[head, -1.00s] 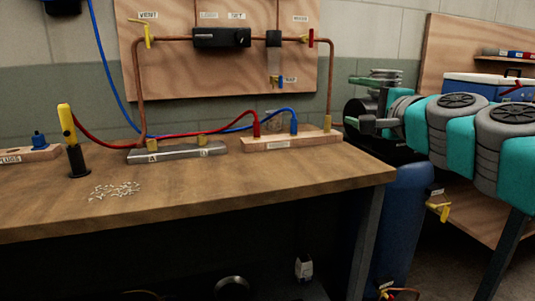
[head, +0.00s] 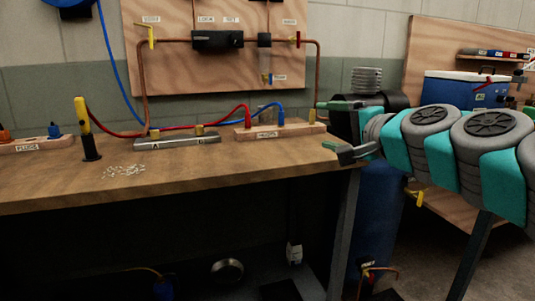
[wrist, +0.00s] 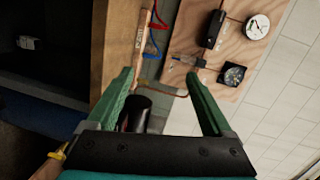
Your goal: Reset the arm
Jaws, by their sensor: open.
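My teal and grey arm comes in from the right of the head view. My gripper (head: 332,127) is at the right end of the workbench (head: 210,178), its two green fingers pointing left. It is open, with nothing between the fingers. In the wrist view my gripper (wrist: 158,74) shows its fingers spread apart, with a wooden board with gauges and a copper pipe beyond them. I cannot tell the exact gap between the gripper and the bench edge.
A wall board (head: 180,70) carries copper pipe and valves. On the bench are a yellow-black torch (head: 86,128), a metal block (head: 178,140), a wooden plug block (head: 282,130) and small scattered bits (head: 123,171). A blue cylinder (head: 380,215) stands below my arm.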

